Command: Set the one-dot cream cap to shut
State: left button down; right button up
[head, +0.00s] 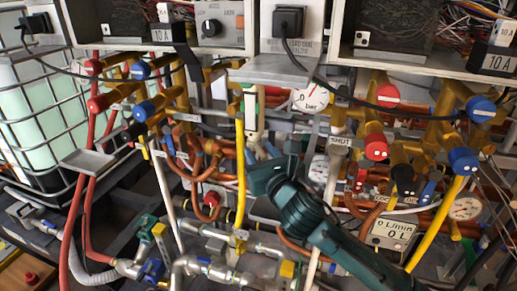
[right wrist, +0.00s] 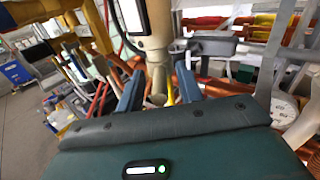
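A cream upright part (head: 250,105), which looks like the cream cap, stands in the middle of the head view below the grey shelf. I cannot make out a dot on it. In the right wrist view a cream post (right wrist: 153,45) rises just beyond and between my fingers. My right gripper (head: 262,153) reaches up from the lower right, just below the cream part. A "SHUT" label (head: 340,141) is to the right. My left gripper is not in view.
Two open heater boxes hang above, with a control knob (head: 211,27) and tags. Red, yellow and copper pipes crowd both sides, with blue caps (head: 480,108), red caps (head: 376,147) and a gauge (head: 311,97). A caged white tank (head: 40,120) stands at left. Free room is tight.

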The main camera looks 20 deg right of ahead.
jog(key=shift+w, duration=0.9)
jog(key=shift+c, duration=0.3)
grip_shut()
